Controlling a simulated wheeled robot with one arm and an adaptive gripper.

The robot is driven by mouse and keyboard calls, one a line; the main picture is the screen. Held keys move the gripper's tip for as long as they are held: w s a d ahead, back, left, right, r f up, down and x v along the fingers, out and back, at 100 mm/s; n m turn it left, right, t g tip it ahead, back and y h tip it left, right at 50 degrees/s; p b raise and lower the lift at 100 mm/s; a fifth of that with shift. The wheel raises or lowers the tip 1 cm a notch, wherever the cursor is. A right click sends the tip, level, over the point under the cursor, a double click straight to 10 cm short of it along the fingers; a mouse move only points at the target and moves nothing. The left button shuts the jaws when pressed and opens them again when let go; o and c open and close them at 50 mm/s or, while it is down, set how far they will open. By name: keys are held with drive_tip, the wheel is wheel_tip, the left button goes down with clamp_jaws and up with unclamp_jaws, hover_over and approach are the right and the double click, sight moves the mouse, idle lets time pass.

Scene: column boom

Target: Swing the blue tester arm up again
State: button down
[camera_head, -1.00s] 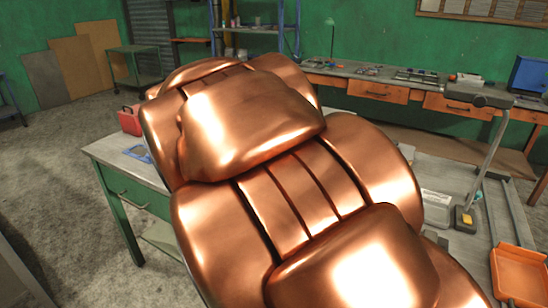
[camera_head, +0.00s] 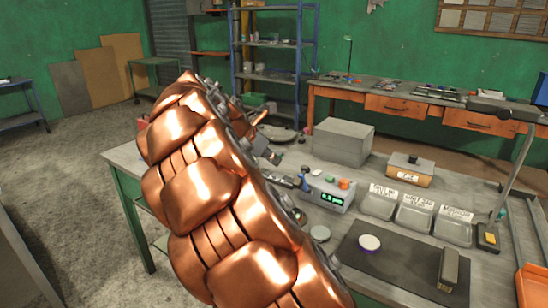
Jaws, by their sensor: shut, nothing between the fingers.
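The tester is a grey box (camera_head: 327,194) with a lit green readout and orange and green knobs, standing on the bench right of my arm. A small blue part (camera_head: 303,183) shows at its left side; I cannot tell for sure that it is the tester arm or how it is tilted. My copper-plated arm fills the left and middle of the view and hides part of the bench. What seems to be my gripper (camera_head: 268,153) shows small and grey past the arm's right edge, behind and left of the tester. It looks shut and empty, apart from the tester.
A grey block (camera_head: 343,142) stands behind the tester. Several labelled bins (camera_head: 415,211) and an orange-fronted box (camera_head: 409,171) stand to the right. A dark mat (camera_head: 400,262) in front holds a round white-topped piece (camera_head: 370,243) and a grey block (camera_head: 447,270).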

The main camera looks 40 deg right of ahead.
sight(302, 170)
drive_tip(key=x, duration=0.7)
drive_tip(key=shift+s+d+f+p, duration=0.15)
drive_tip(key=shift+d+p, duration=0.15)
drive_tip(key=shift+p, duration=0.1)
drive_tip(key=shift+d+f+p, duration=0.1)
drive_tip(key=shift+d+p, duration=0.2)
drive_tip(key=shift+d, duration=1.4)
drive_tip(key=shift+p, duration=0.35)
